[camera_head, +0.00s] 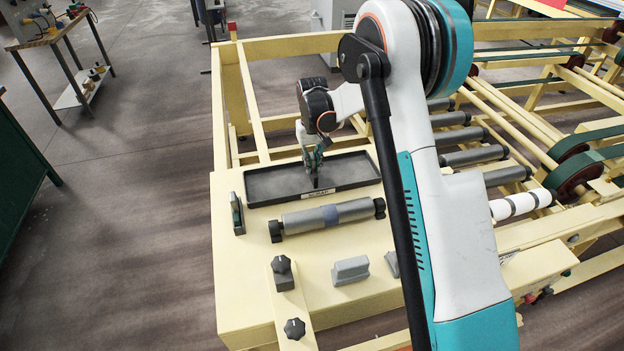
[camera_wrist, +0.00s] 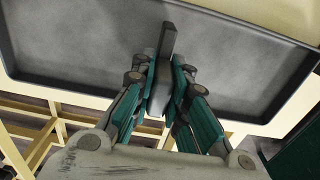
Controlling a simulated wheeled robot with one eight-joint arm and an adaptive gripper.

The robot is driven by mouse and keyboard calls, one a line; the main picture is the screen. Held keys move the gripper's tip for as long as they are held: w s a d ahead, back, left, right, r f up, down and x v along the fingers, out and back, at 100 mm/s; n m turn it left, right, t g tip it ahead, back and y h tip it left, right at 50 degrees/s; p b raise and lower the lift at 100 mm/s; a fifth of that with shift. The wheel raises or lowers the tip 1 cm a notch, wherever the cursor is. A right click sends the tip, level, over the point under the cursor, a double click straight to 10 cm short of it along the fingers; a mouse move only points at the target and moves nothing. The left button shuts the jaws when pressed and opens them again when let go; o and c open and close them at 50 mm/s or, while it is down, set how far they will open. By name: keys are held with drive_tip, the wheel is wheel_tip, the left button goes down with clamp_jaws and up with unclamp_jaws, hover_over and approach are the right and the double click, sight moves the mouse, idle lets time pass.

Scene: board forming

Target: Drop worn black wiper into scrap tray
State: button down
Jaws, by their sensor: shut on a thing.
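The scrap tray (camera_head: 262,189) is a shallow dark rectangular tray with a "SCRAP" label on its front rim, on the cream table. My gripper (camera_head: 315,172) is over the tray, pointing down, near its front right part. In the wrist view my gripper (camera_wrist: 163,88) has its green-padded fingers closed on the worn black wiper (camera_wrist: 168,42), a dark narrow piece whose end sticks out beyond the fingertips. The wiper also shows below the fingers in the head view (camera_head: 315,182). The tray floor (camera_wrist: 100,45) looks empty. I cannot tell whether the wiper touches it.
A grey roller (camera_head: 310,220) with a blue band lies in front of the tray. A small dark upright block (camera_head: 237,213) stands left of it. Grey blocks (camera_head: 350,270) and black knobs (camera_head: 283,266) are nearer the front. Conveyor rollers (camera_head: 470,155) lie to the right.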

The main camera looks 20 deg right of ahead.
drive_tip(key=c, duration=1.5)
unclamp_jaws()
wheel_tip(320, 180, up, 12)
